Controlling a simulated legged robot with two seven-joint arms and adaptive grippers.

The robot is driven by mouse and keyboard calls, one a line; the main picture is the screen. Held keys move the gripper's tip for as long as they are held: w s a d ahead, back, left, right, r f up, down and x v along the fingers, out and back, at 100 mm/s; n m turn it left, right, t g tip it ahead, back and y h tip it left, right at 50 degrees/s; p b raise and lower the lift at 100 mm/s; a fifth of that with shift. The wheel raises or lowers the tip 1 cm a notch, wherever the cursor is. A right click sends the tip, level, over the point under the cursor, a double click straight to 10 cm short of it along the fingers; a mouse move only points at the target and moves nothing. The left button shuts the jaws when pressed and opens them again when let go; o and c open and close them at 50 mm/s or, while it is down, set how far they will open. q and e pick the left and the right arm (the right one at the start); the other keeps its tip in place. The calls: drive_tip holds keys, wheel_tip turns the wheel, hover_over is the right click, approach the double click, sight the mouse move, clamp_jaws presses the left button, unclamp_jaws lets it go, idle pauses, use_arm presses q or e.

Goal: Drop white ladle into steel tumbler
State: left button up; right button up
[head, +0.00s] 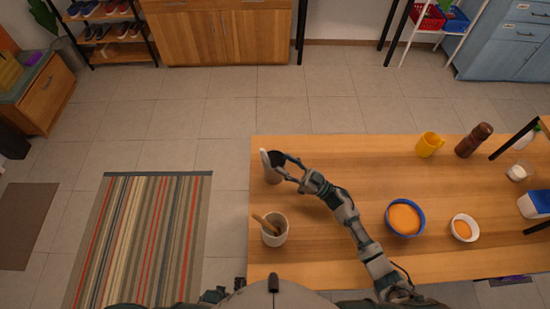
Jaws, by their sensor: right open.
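My right gripper (282,163) is open at the table's left end, its arm reaching in from the lower right. Right at its fingers is a small pale upright shape, apparently the white ladle (265,158). Just below it is a grey-brown cup-like shape, apparently the steel tumbler (273,177). The ladle seems to stand in or against the tumbler; the gripper partly covers both, so I cannot tell which. My left gripper is not in view.
A pale crock (267,238) with a wooden utensil stands nearer on the wooden table (330,255). A blue bowl (390,221) and a white bowl (456,234) hold orange contents to the right. A yellow mug (428,146) and brown shaker (474,140) stand farther back.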

drive_tip(key=s+d, duration=0.6)
drive_tip(key=d, duration=0.5)
drive_tip(key=shift+f, duration=0.1)
